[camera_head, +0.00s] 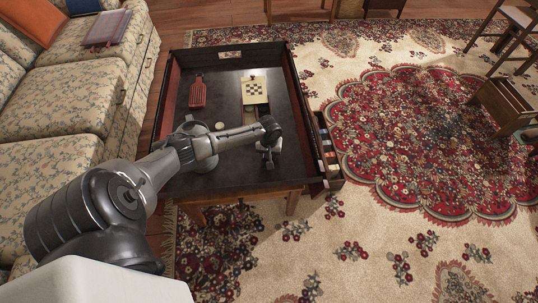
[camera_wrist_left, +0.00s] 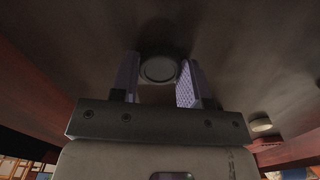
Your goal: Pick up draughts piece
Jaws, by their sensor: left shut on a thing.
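In the head view my left gripper (camera_head: 269,158) is over the near right part of the low table (camera_head: 235,176), and the held piece cannot be made out there. A second pale round piece (camera_wrist_left: 261,124) lies apart on the tabletop and also shows in the head view (camera_head: 219,126). My right gripper is in neither view.
The table has a raised rim (camera_head: 164,100). A checkered board (camera_head: 254,88) and a red case-like object (camera_head: 197,92) lie towards its far side. A drawer (camera_head: 327,150) with coloured items stands open on the right. A floral sofa (camera_head: 60,110) is at left.

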